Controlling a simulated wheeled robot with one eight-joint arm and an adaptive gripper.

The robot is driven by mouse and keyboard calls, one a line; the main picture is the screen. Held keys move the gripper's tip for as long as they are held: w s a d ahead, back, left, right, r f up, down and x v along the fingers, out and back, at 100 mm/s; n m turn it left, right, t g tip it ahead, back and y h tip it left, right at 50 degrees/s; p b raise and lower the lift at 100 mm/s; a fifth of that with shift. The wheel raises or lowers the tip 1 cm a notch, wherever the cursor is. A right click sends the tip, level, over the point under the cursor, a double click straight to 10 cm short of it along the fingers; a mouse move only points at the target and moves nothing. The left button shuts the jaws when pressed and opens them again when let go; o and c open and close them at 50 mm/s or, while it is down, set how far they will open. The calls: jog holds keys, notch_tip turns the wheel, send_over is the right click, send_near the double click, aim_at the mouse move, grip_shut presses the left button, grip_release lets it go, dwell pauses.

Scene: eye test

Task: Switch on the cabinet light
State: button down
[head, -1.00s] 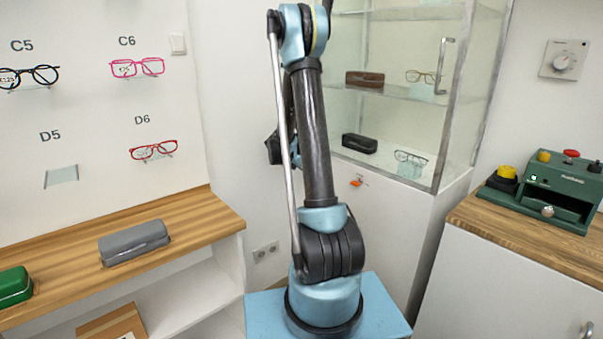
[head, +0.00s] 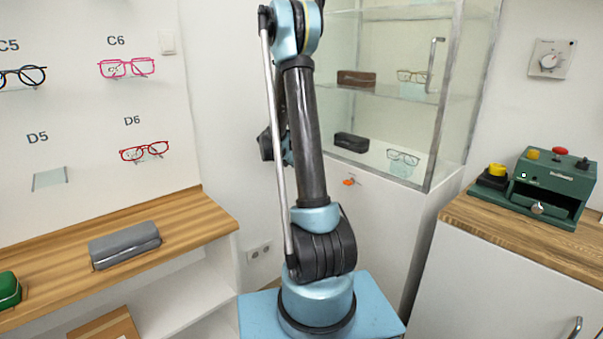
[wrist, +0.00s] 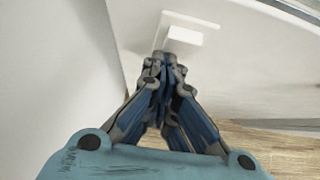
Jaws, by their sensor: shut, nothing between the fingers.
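The glass display cabinet (head: 442,130) stands behind my arm in the head view, on a white base. A small orange-red control (head: 349,182) is on the front of that base, below the glass. A white switch plate (head: 168,42) is on the wall to the left of my arm. My gripper (wrist: 168,60) is shut and empty in the wrist view. Its fingertips appear just below a white plate with a raised block (wrist: 185,35); I cannot tell whether they touch. I cannot tell which fitting this is. The fingertips are hidden in the head view.
A wooden shelf at the left (head: 200,208) holds a grey case (head: 124,245) and a green case (head: 9,290). A green machine (head: 560,185) stands on the right counter (head: 490,220). A dial (head: 551,60) is on the wall above. Glasses and cases sit inside the cabinet.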

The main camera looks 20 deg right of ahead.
jog(key=s+a+r, duration=0.5)
jog(key=s+a, duration=0.1)
jog(key=a, duration=0.5)
jog(key=s+d+r+m+g+y, duration=0.1)
jog(key=s+r+m+y, duration=0.1)
jog(key=s+m, duration=0.6)
jog(key=s+d+r+m+y, duration=0.1)
jog(key=s+r+m+y, duration=0.15)
jog(key=s, duration=1.05)
jog(key=s+a+f+m+y, duration=0.1)
jog(key=s+a+f+m, duration=0.1)
jog(key=s+m, duration=0.4)
jog(key=s+a+f+m+y, duration=0.2)
jog(key=s+f+m, duration=0.2)
jog(key=s, duration=0.8)
jog(key=shift+s+a+m+g, duration=0.25)
jog(key=shift+m+g, duration=0.15)
jog(key=shift+m, duration=0.95)
jog(key=shift+f+y, duration=0.1)
jog(key=shift+y, duration=0.15)
